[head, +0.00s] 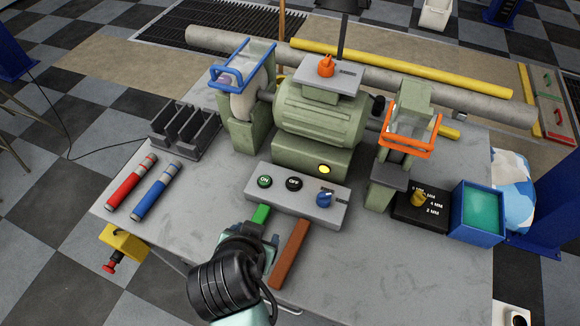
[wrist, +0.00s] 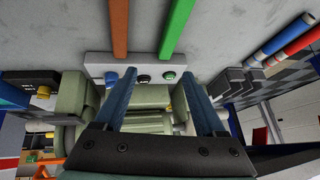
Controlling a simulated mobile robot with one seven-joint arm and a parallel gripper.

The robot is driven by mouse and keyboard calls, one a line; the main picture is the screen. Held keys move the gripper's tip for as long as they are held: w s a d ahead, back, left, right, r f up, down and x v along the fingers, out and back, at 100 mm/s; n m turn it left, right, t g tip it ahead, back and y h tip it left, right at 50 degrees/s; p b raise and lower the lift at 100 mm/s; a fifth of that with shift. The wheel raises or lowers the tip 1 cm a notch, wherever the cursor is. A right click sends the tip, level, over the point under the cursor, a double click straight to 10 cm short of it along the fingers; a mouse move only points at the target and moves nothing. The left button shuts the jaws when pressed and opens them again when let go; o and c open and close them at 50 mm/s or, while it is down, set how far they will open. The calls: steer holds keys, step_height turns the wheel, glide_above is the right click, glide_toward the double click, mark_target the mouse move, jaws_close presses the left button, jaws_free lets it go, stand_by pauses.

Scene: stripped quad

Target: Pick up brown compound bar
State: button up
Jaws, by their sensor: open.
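The brown compound bar (head: 290,253) lies on the grey bench top in front of the switch box, tilted slightly in the head view. It also shows at the top of the wrist view (wrist: 118,28). A green bar (head: 260,216) lies to its left; its near end is hidden behind my gripper. My gripper (wrist: 158,70) is open and empty. In the wrist view its fingertips point towards the switch box, with the brown bar beyond the left finger and the green bar near the right one. In the head view my wrist covers most of the gripper.
The switch box (head: 296,196) with its buttons and blue knob stands just behind the bars, with the green bench grinder (head: 320,120) behind it. Red (head: 131,182) and blue (head: 157,191) sticks lie at left. A blue box (head: 477,213) stands at right. Bench right of the brown bar is clear.

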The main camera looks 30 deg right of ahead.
steer(key=s+m+g+p, duration=0.1)
steer(key=s+g+p, duration=0.25)
steer(key=s, duration=0.25)
glide_above(284, 262)
steer(key=s+a, duration=0.1)
steer(key=s, duration=0.1)
step_height(284, 262, down, 7)
steer(key=shift+w+a+f, duration=0.1)
steer(key=shift+f, duration=0.1)
steer(key=shift+w+a+x, duration=0.1)
steer(key=shift+w+x, duration=0.05)
steer(key=shift+x, duration=1.15)
steer(key=shift+w+a+x, duration=0.15)
steer(key=shift+x, duration=1.15)
steer(key=shift+t, duration=0.25)
jaws_close()
